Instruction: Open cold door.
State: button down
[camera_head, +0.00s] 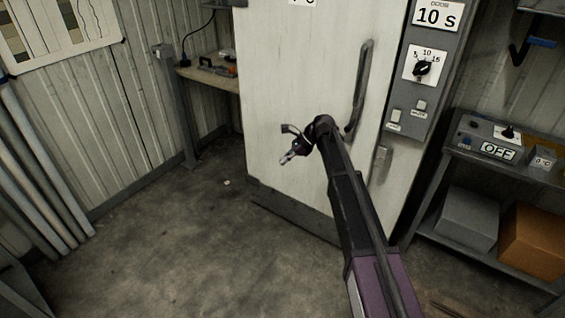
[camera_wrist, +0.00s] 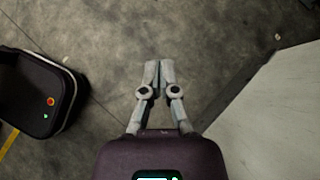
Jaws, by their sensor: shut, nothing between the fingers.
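The white cold door (camera_head: 290,70) stands upright in the middle of the head view and looks closed. Its long dark vertical handle (camera_head: 363,85) is on the right side of the door. My arm hides part of the door's lower right. My gripper (camera_head: 286,159) is left of and below the handle, apart from it, in front of the door's lower part. In the wrist view my gripper (camera_wrist: 159,68) points at the floor with its fingers together and empty. A pale panel, likely the door (camera_wrist: 280,110), shows at the right there.
A control panel (camera_head: 412,85) with a dial and a "10 S" display is right of the door. A shelf unit (camera_head: 440,220) with a grey box (camera_head: 467,219) and an orange box (camera_head: 535,243) stands at right. Pipes (camera_head: 40,175) lean at left. The floor (camera_head: 170,250) before the door is mostly clear.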

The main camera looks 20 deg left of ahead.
dwell(0.3)
jog(key=shift+c, duration=2.4)
grip_release()
jog(key=shift+w+a+r, duration=0.1)
jog(key=shift+w+r, duration=0.05)
jog(key=shift+r, duration=0.1)
jog(key=shift+o, duration=0.4)
jog(key=shift+w+a+r+p, duration=0.1)
jog(key=shift+a+r+p, duration=0.05)
jog(key=shift+r+p, duration=0.15)
jog(key=w+r+m+t+y+p, duration=0.2)
jog(key=w+r+m+t+p, duration=0.25)
jog(key=r+t, duration=0.3)
jog(key=w+r+m+t+y+p, duration=0.25)
jog(key=w+r+m+t, duration=0.2)
jog(key=r+t, duration=0.35)
jog(key=d+r+m+t+h+p, duration=0.3)
jog(key=d+r+m+h, duration=0.2)
jog(key=d+m+h, duration=0.2)
jog(key=d+r+m+t+h+p, duration=0.3)
jog(key=d+r+m+h, duration=0.2)
jog(key=d, duration=0.7)
jog(key=m+h, duration=0.2)
jog(key=m, duration=0.1)
jog(key=shift+r, duration=0.3)
jog(key=shift+d+t, duration=0.1)
jog(key=shift+t, duration=0.15)
